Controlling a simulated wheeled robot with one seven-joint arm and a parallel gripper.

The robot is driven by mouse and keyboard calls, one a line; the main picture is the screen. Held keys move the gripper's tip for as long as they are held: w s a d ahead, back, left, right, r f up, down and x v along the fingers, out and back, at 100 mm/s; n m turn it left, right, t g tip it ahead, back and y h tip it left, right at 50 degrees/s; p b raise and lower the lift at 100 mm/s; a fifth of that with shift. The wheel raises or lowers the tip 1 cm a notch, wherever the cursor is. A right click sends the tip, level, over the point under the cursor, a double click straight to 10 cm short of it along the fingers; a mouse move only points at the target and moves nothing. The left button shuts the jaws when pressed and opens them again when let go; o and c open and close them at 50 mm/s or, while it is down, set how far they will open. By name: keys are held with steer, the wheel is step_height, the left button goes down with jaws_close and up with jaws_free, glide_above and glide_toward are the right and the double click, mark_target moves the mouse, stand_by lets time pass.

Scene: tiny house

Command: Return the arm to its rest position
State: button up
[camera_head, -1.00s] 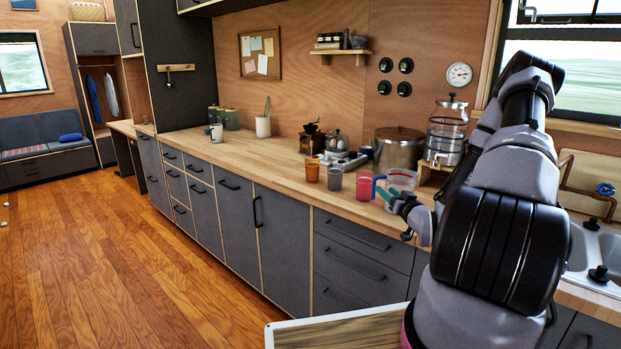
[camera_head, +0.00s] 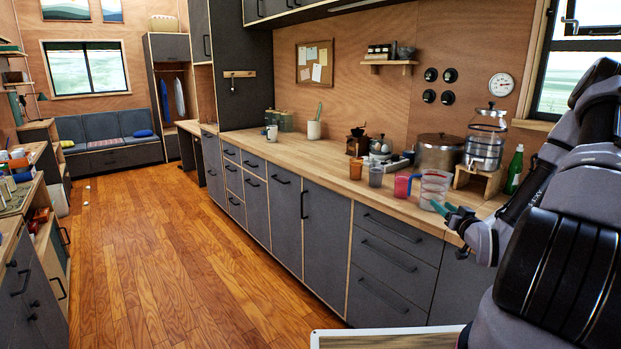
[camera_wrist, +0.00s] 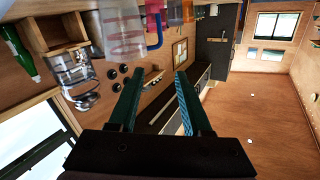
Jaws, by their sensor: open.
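My arm (camera_head: 570,235) fills the right side of the head view, bent, with its forearm reaching forward over the counter's front edge. My gripper (camera_head: 444,209) is at the front edge of the wooden counter, close to a clear measuring cup (camera_head: 434,190) with red markings. I cannot tell whether it touches the cup. In the wrist view my gripper (camera_wrist: 158,93) shows two teal fingers spread apart with nothing between them. The cup also shows in the wrist view (camera_wrist: 122,32), beyond the fingers.
A pink cup (camera_head: 402,186), an amber glass (camera_head: 355,169) and a grey glass (camera_head: 376,176) stand near the cup. Behind are a steel pot (camera_head: 438,153), a glass dispenser (camera_head: 484,150) and a green bottle (camera_head: 514,170).

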step_height(320, 180, up, 10)
steer(key=w+n+g+h, duration=0.1)
steer(key=w+g+h, duration=0.1)
steer(key=g, duration=0.3)
steer(key=s+a+r+m+g+h, duration=0.1)
steer(key=s+a+r+g, duration=0.25)
steer(key=s+r, duration=0.45)
steer(key=s+a+r+m+g+y, duration=0.1)
steer(key=s+a+r, duration=0.5)
steer(key=s, duration=0.4)
steer(key=s+a+r+m+g+y, duration=0.1)
steer(key=s+a+r+m+y, duration=0.1)
steer(key=s+a+r, duration=0.4)
steer(key=s+r, duration=0.1)
steer(key=s, duration=0.4)
steer(key=shift+s, duration=0.25)
steer(key=shift+r, duration=0.1)
